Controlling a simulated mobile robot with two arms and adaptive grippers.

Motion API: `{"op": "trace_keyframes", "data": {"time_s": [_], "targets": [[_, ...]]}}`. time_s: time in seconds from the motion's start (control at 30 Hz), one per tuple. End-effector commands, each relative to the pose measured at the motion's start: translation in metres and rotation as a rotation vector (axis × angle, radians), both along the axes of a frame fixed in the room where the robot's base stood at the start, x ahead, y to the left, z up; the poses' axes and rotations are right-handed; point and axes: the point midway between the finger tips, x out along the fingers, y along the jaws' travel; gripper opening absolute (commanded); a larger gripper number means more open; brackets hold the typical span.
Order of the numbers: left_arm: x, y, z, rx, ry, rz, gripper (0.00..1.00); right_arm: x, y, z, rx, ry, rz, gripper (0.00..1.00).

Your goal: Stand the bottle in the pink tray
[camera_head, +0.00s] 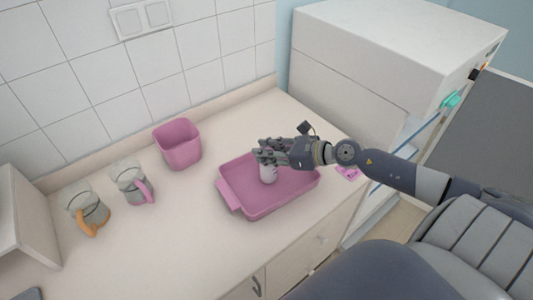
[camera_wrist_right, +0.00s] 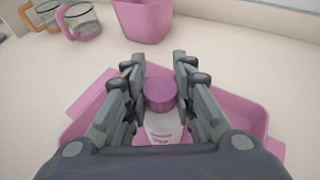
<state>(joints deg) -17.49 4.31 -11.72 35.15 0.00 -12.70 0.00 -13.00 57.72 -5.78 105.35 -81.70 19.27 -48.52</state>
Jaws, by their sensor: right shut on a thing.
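The pink tray (camera_head: 286,201) lies on the counter, and it also shows in the right wrist view (camera_wrist_right: 250,113). The bottle is white (camera_head: 267,174) with a pink cap (camera_wrist_right: 160,93), and it is upright inside the tray's outline. My right gripper (camera_head: 262,157) is shut on the bottle near its top, with one finger on each side of the cap in the right wrist view (camera_wrist_right: 159,75). Whether the bottle's base touches the tray floor I cannot tell. My left gripper is not in view.
A pink bin (camera_head: 178,145) stands behind the tray by the tiled wall. Two glass jugs, one with a pink handle (camera_head: 132,183) and one with an orange handle (camera_head: 88,210), stand to the left. A pink item (camera_head: 348,173) lies right of the tray.

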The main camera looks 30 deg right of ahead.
Motion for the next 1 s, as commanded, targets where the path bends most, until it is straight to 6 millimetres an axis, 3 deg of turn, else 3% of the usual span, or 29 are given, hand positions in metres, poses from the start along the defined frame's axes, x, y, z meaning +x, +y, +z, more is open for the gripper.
{"op": "trace_keyframes", "data": {"time_s": [0.2, 0.47, 0.5, 0.57, 1.0], "targets": [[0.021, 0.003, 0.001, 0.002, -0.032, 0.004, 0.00, 0.000, 0.000, -0.008, -0.001, -0.003, 0.001, 0.00], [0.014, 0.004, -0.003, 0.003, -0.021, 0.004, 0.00, 0.000, 0.000, -0.012, -0.001, -0.002, 0.001, 0.00], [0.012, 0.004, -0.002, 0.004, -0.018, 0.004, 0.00, 0.000, 0.000, -0.011, -0.002, -0.001, 0.001, 0.31], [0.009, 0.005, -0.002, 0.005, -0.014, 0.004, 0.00, 0.000, 0.000, -0.011, -0.001, -0.001, 0.002, 0.44], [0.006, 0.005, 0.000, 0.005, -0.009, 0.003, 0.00, -0.001, 0.000, -0.008, -0.002, 0.000, 0.001, 0.44]]}}
